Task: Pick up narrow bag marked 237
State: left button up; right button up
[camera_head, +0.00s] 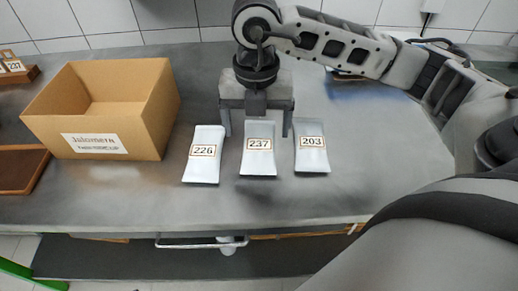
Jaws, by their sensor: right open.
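Three pale bags lie in a row on the grey metal table. The narrow bag marked 237 (258,161) is in the middle. The bag marked 226 (203,165) is to its left and the bag marked 203 (312,160) to its right. My right gripper (257,128) is above the far end of the 237 bag, pointing down. Its fingers are spread apart, one on each side of that bag's far end, and hold nothing. I cannot tell whether the fingers touch the table. My left gripper is not in view.
An open cardboard box (108,103) with a white label stands left of the bags. A brown tray (20,168) is at the left edge, with a small wooden rack (14,70) behind it. The table front (200,211) is bare.

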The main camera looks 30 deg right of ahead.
aim_at(259, 147)
jog(key=shift+d+f+p, duration=0.15)
jog(key=shift+f+p, duration=0.05)
jog(key=shift+f, duration=1.2)
jog(key=shift+d+f+p, duration=0.1)
jog(key=shift+f+p, duration=0.1)
jog(key=shift+f, duration=1.15)
jog(key=c, duration=1.2)
